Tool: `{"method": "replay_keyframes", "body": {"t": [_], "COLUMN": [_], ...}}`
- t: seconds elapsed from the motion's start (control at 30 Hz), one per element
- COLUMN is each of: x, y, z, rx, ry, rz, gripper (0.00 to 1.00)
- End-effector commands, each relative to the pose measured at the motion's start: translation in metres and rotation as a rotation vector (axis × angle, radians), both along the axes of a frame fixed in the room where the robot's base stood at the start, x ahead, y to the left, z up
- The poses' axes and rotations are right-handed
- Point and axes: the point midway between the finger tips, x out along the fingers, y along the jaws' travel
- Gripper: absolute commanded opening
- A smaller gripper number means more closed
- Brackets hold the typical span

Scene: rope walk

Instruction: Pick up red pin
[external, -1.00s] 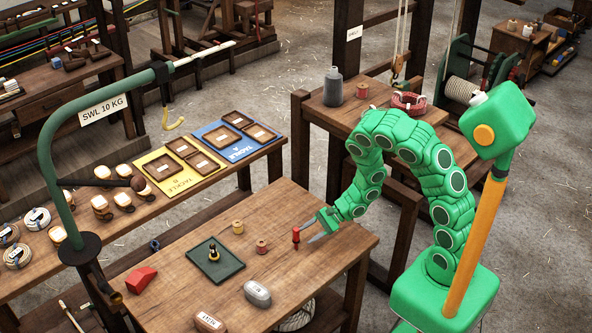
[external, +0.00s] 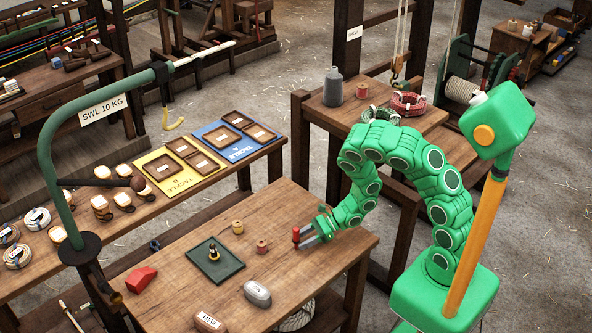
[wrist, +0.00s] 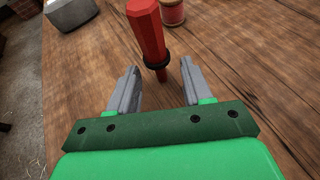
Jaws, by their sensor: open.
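The red pin (external: 296,236) stands upright on the wooden table (external: 330,263), near its right side. In the wrist view the red pin (wrist: 147,32) has a faceted red top and a dark ring, with a narrower red part below. My gripper (external: 304,237) is low over the table, close at the pin's right. In the wrist view my gripper (wrist: 158,80) is open. Its two grey fingers lie left and right of the pin's lower part, and the pin stands at about the level of the fingertips. I see no clear contact.
A red spool (external: 262,246) and a yellow spool (external: 238,227) stand left of the pin. A grey weight (external: 257,294) lies toward the front. A dark green tray (external: 234,266) holds a small dark peg. A red wedge (external: 141,279) lies farther left.

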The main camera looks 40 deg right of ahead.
Motion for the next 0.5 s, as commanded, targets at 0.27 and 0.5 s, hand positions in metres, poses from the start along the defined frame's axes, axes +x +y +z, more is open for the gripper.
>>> {"method": "replay_keyframes", "body": {"t": [0.27, 0.5], "x": [0.008, 0.012], "y": [0.02, 0.027], "z": [-0.01, -0.012], "rx": [0.0, 0.0], "ry": [0.0, -0.001], "rz": [0.004, 0.003], "gripper": [0.5, 0.5]}}
